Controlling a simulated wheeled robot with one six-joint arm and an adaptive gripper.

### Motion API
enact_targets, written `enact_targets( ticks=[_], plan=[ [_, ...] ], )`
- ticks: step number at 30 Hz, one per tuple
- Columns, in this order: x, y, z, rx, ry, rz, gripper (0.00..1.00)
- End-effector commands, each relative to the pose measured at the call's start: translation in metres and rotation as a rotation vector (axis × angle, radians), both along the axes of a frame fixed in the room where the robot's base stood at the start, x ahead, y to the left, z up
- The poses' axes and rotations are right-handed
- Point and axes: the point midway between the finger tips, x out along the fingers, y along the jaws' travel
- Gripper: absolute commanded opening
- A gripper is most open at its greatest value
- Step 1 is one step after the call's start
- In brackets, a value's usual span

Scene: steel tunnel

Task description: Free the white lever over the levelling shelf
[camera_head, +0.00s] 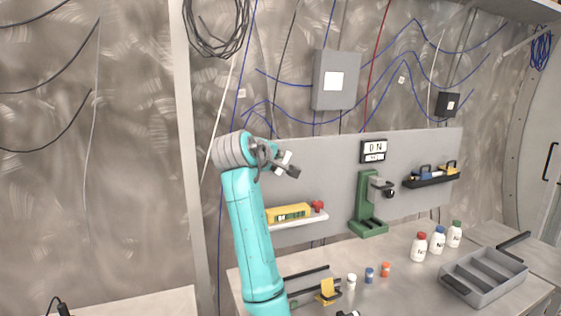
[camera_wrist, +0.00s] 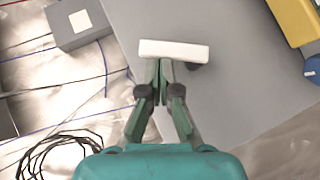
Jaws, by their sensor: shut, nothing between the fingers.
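The white lever (camera_wrist: 175,50) shows as a short white bar on the grey wall panel (camera_wrist: 235,75), crosswise just beyond my fingertips. It is a small white piece in the head view (camera_head: 284,157), above the levelling shelf (camera_head: 300,221). My gripper (camera_wrist: 166,64) is shut and empty, with its tips right at the lever's lower edge. I cannot tell whether they touch it. In the head view my gripper (camera_head: 291,170) is beside the lever, partly hidden by my wrist. A yellow spirit level (camera_head: 288,213) and a red object (camera_head: 318,206) are on the shelf.
A grey wall box (camera_head: 335,80) hangs above, right of the lever. A green stand (camera_head: 367,208) stands to the right. Bottles (camera_head: 419,247), small jars (camera_head: 369,275) and a grey tray (camera_head: 484,275) are on the bench. Cables run along the wall.

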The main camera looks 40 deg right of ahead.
Motion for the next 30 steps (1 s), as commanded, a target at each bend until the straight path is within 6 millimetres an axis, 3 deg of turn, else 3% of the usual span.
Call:
enact_targets(
  ticks=[8, 24, 30],
  plan=[
    [0.000, -0.015, 0.002, 0.134, -0.040, -0.002, 0.00],
    [-0.007, -0.038, -0.008, 0.128, -0.037, -0.001, 0.00],
    [-0.007, -0.037, -0.007, 0.127, -0.037, 0.000, 0.00]
  ],
)
